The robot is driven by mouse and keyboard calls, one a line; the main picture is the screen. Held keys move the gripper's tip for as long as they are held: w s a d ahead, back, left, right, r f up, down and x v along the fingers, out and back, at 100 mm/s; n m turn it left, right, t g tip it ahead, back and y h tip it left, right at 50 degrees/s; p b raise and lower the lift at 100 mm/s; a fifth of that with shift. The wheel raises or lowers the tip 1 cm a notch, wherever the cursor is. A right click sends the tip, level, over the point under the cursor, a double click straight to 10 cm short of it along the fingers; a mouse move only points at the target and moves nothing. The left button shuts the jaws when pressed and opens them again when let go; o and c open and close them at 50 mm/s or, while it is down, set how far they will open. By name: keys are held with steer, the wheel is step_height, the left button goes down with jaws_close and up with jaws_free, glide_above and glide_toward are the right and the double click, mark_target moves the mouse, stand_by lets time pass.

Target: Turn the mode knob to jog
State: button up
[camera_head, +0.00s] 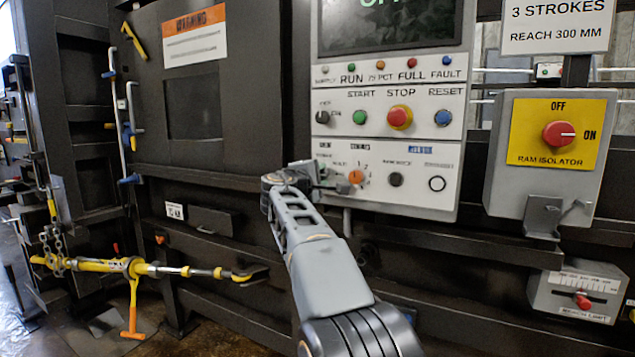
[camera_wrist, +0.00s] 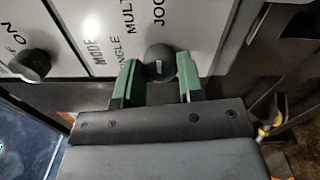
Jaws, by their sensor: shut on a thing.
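The mode knob (camera_wrist: 160,61) is a dark round knob with a short light mark on its face, in the wrist view. The lettering MODE, SINGLE, MULTI and JOG is printed on the white panel (camera_wrist: 190,20) beside it. My gripper (camera_wrist: 160,75) has its green fingers on either side of the knob, shut on it. I cannot tell for sure which word the mark points to. In the head view my gripper (camera_head: 312,177) is at the lower left of the control panel (camera_head: 440,170) and hides the knob.
Close by are an orange knob (camera_head: 356,177) and a dark knob (camera_head: 396,179). Above are the green start button (camera_head: 360,117) and the red stop button (camera_head: 400,117). The ram isolator box (camera_head: 550,150) stands right of the panel.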

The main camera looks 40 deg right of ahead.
stand_by(0.5)
steer(key=o, duration=0.7)
steer(key=shift+s+d, duration=0.1)
steer(key=shift+d, duration=0.05)
steer(key=shift+o, duration=1.1)
steer(key=b+v, duration=0.1)
steer(key=v, duration=1.3)
steer(key=shift+b, duration=0.3)
